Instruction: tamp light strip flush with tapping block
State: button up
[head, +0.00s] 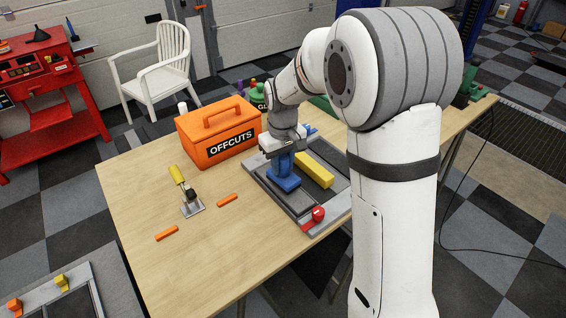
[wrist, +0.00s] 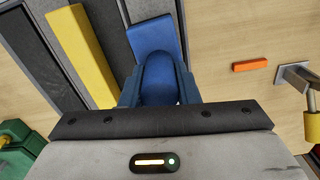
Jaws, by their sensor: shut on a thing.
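My gripper (head: 286,152) is shut on the upright grip of the blue tapping block (head: 287,181), over the grey frame (head: 262,183) on the bench. In the wrist view the blue block (wrist: 153,38) extends ahead of my gripper (wrist: 156,88). A lighter grey strip (wrist: 148,9) shows beyond the block and runs under it; whether it sits flush cannot be told. Darker panels (wrist: 105,35) lie beside it. The block's underside is hidden, so contact is unclear. A yellow bar (head: 314,170) lies on the frame right of the block; it also shows in the wrist view (wrist: 80,52).
A red knob (head: 318,214) is at the frame's near corner. The orange OFFCUTS box (head: 217,131) stands behind left. Bare bench (head: 130,205) shows farther left.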

jog(key=shift+f+b, duration=0.75)
jog(key=shift+f, duration=0.45)
dwell(1.2)
jog(key=shift+r, duration=0.1)
jog(key=shift+r+p, duration=2.8)
jog(key=shift+r, duration=1.2)
jog(key=shift+f, duration=0.1)
